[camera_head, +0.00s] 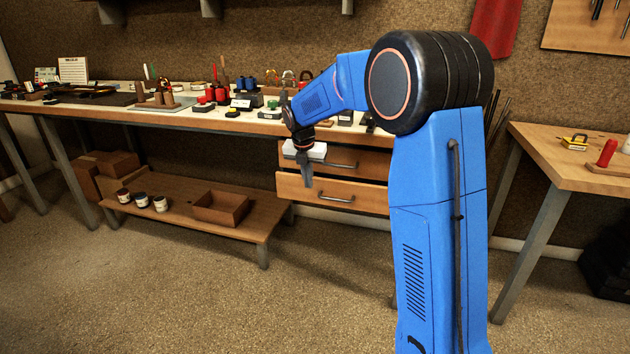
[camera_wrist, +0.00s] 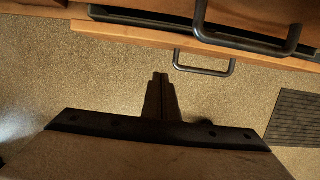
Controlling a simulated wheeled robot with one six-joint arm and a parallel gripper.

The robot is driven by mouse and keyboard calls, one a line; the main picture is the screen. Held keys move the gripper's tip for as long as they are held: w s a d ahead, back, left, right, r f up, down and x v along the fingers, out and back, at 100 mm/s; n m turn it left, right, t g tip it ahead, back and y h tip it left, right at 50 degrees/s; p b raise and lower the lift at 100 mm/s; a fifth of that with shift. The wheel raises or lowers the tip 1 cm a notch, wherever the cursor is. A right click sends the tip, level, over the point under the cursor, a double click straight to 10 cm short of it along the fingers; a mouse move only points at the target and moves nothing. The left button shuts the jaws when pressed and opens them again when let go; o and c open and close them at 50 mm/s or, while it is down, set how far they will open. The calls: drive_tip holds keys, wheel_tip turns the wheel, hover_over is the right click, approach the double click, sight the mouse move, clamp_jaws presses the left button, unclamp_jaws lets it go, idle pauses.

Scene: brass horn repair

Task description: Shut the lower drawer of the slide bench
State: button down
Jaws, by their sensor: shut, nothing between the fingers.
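The slide bench (camera_head: 225,122) has two drawers under its right part. The lower drawer (camera_head: 350,188) stands out a little past the upper one, with a dark gap behind its front edge (camera_wrist: 130,33) in the wrist view. Its bar handle (camera_head: 336,198) also shows in the wrist view (camera_wrist: 204,71). My gripper (camera_head: 308,184) points down, shut and empty, in front of the left part of the lower drawer. In the wrist view my fingertips (camera_wrist: 160,75) are left of the handle, with floor visible between them and the drawer front.
The upper drawer (camera_head: 360,161) has its own handle (camera_wrist: 245,40) just above. A low shelf (camera_head: 180,195) with jars and an open box (camera_head: 220,208) is to the left. Another table (camera_head: 565,150) stands to the right. The floor in front is clear.

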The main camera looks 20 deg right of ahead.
drive_tip(key=v, duration=0.8)
drive_tip(key=shift+r, duration=0.3)
drive_tip(key=c, duration=2.1)
unclamp_jaws()
drive_tip(key=shift+r, duration=0.1)
drive_tip(key=s+d+f+m+g+y, duration=0.2)
drive_tip(key=s+d+f+m+y, duration=0.2)
drive_tip(key=s+f+m, duration=0.5)
drive_tip(key=n+t+y, duration=0.7)
drive_tip(key=n+t, duration=0.6)
drive_tip(key=n, duration=2.2)
approach(341, 200)
drive_tip(key=shift+g, duration=0.3)
drive_tip(key=x, duration=1.1)
drive_tip(key=shift+w+a+r, duration=0.1)
drive_tip(key=shift+w+a, duration=0.05)
drive_tip(key=shift+w, duration=0.1)
drive_tip(key=shift+c, duration=0.8)
clamp_jaws()
